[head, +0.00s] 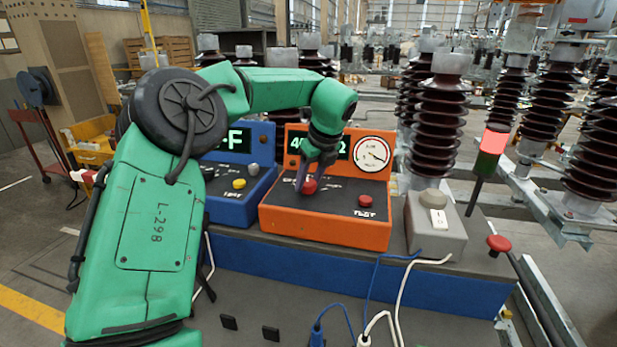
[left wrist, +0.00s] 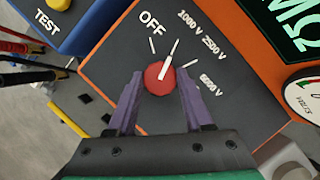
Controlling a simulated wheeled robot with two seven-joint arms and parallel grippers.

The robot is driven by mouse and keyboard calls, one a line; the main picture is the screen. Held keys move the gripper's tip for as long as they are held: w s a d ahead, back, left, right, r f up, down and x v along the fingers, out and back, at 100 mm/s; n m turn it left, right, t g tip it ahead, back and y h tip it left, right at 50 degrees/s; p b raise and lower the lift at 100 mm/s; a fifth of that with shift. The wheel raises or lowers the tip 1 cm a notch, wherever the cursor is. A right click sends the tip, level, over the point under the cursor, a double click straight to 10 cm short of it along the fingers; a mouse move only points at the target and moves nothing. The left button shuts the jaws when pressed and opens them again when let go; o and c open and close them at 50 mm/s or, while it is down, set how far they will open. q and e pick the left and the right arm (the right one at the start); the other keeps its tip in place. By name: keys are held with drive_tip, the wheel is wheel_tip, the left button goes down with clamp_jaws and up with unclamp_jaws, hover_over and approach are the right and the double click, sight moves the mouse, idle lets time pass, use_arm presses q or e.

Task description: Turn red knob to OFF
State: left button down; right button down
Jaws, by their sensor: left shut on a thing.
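The red knob (left wrist: 155,79) sits on the dark panel of the orange tester (head: 330,232), below the OFF label (left wrist: 152,22). Its white pointer line points up and slightly right, toward the tick by 1000 V and not the OFF tick. My left gripper (left wrist: 160,90) has its purple fingers on either side of the knob and is shut on it. In the head view, the left gripper (head: 318,172) reaches down over the knob (head: 309,187), which is partly covered. My right gripper is not in view.
A blue tester (head: 233,211) with a yellow button stands just left of the orange one. A grey box (head: 434,232) stands to the right, near a red push button (head: 498,244). Cables hang over the front edge. Tall brown insulators (head: 440,115) stand behind.

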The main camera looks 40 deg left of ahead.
use_arm(q)
drive_tip(key=n+p, duration=0.1)
drive_tip(key=n+g+p, duration=0.1)
drive_tip(key=n+p, duration=0.1)
drive_tip(key=n+g+p, duration=0.1)
drive_tip(key=n, duration=0.1)
drive_tip(key=shift+w+r+p, duration=0.15)
drive_tip(key=shift+r+p, duration=0.15)
drive_tip(key=shift+p, duration=0.1)
drive_tip(key=shift+w+f+n+g+h+p, duration=0.15)
drive_tip(key=shift+n+g+h+p, duration=0.3)
drive_tip(key=shift+n+p, duration=0.95)
drive_tip(key=shift+c, duration=1.5)
unclamp_jaws()
drive_tip(key=shift+f, duration=0.1)
